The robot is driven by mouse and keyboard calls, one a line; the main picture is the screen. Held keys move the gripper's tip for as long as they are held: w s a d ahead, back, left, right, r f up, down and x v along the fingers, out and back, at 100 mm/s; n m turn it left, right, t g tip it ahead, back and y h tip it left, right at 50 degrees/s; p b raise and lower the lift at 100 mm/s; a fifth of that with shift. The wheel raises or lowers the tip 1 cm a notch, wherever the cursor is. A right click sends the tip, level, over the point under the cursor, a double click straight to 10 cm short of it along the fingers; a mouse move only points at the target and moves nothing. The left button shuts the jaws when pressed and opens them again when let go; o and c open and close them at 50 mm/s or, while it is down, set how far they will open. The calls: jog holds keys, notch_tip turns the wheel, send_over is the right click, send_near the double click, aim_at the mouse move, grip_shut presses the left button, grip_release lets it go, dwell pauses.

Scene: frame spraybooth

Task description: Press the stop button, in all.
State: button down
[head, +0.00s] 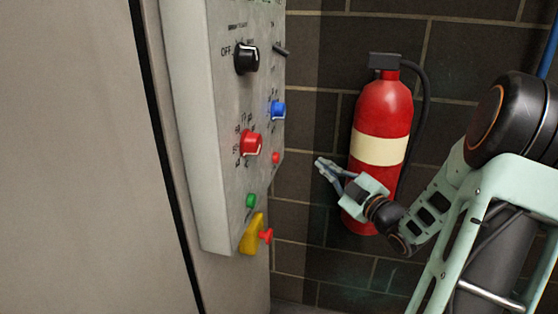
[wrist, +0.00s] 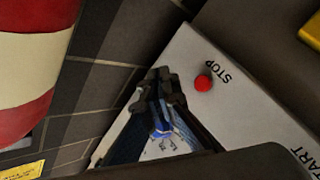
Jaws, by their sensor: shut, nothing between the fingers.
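The stop button is a small round red button (head: 276,158) on the right part of the grey control panel (head: 205,150). In the wrist view the red button (wrist: 203,83) stands beside the printed word STOP. My gripper (head: 321,164) is shut and empty, in front of the panel and to the right of the button in the head view. In the wrist view my fingertips (wrist: 160,88) show just left of the button, with a visible gap in the picture. The exact distance to the panel cannot be told.
The panel also bears a black knob (head: 246,59), a red knob (head: 251,142), a blue knob (head: 278,109) and a green button (head: 251,201). A yellow box (head: 252,233) with a red mushroom button sits below. A fire extinguisher (head: 382,108) hangs on the brick wall behind my gripper.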

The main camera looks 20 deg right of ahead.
aim_at(276, 158)
jog(key=shift+a, duration=0.1)
jog(key=w+a, duration=0.5)
jog(key=a, duration=0.2)
jog(key=shift+b, duration=0.45)
jog(key=shift+a, duration=0.15)
dwell(1.1)
jog(key=shift+w+a+b, duration=0.25)
jog(key=shift+b, duration=0.1)
jog(key=shift+w+a+b, duration=0.3)
jog(key=shift+a+b, duration=0.05)
jog(key=shift+a, duration=0.1)
dwell(0.9)
jog(key=shift+d, duration=0.1)
jog(key=shift+s+d, duration=0.55)
jog(key=shift+d, duration=0.15)
